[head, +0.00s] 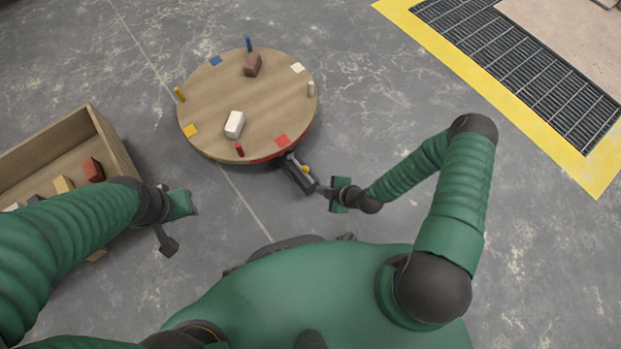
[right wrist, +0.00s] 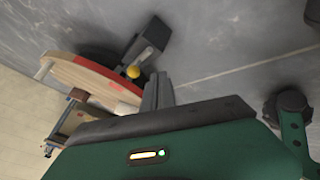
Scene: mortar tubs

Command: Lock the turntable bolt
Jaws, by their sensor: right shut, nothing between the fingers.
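The round wooden turntable (head: 215,115) lies ahead, with a red stretch on its near rim. The bolt (head: 292,160) sits in a dark housing (head: 298,178) at the near right rim; its yellow knob (head: 305,169) is on the side. In the right wrist view the yellow knob (right wrist: 133,71) stands close to the fingertips, beside the dark housing (right wrist: 148,42). I cannot tell whether the bolt enters the rim. My right gripper (head: 321,190) is shut and empty just right of the housing, apart from the knob. My left gripper (head: 168,243) hangs near the crate, its fingers unclear.
The turntable carries a white block (head: 235,125), a brown block (head: 253,66), coloured pegs and flat colour patches. A wooden crate (head: 117,145) with several blocks stands at left. A floor grate (head: 520,70) with yellow edging lies far right. Floor right of the turntable is clear.

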